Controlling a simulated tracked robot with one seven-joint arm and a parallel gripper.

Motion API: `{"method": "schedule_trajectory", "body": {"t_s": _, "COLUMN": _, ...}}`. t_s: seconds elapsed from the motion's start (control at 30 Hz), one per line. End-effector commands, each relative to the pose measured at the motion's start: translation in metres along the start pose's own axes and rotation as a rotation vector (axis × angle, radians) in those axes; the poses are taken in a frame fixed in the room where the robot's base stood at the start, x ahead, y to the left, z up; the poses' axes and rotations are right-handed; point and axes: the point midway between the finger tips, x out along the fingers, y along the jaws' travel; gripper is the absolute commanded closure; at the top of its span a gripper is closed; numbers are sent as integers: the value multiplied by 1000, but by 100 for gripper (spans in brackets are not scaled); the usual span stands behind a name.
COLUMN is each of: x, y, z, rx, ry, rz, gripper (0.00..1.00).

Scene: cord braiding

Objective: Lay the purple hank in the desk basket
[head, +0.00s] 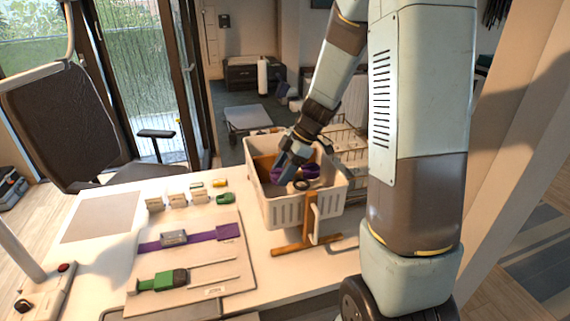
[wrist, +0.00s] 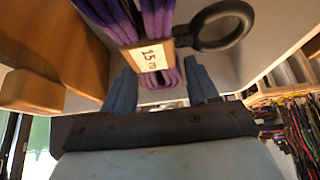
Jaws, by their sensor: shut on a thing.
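The purple hank (head: 288,173) is in my gripper (head: 283,172), inside the white slatted desk basket (head: 285,213) and below its rim in the head view. In the wrist view the hank (wrist: 157,22) hangs between my two fingers (wrist: 161,88). It has a tan band with a paper tag reading about "15 m" and a dark ring at its right side. My gripper is shut on the hank. The basket's floor and the hank's underside are hidden, so I cannot tell whether the hank touches the bottom.
A brown wooden piece (head: 263,166) is at the basket's left inside. A wooden stand (head: 308,228) is in front of the basket. A board (head: 193,275) with a purple strap and green tool lies left. Small boxes (head: 176,199) stand behind it. A wire rack (head: 347,146) is behind right.

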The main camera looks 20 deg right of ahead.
Motion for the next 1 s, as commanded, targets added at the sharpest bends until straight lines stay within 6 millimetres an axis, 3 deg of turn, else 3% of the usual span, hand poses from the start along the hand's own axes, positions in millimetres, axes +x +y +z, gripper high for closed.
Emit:
{"method": "schedule_trajectory", "body": {"t_s": 0.7, "x": 49, "y": 0, "z": 29, "rx": 2, "ry": 1, "rz": -1, "gripper": 97}}
{"method": "schedule_trajectory", "body": {"t_s": 1.0, "x": 60, "y": 0, "z": 35, "rx": 2, "ry": 1, "rz": 0, "gripper": 97}}
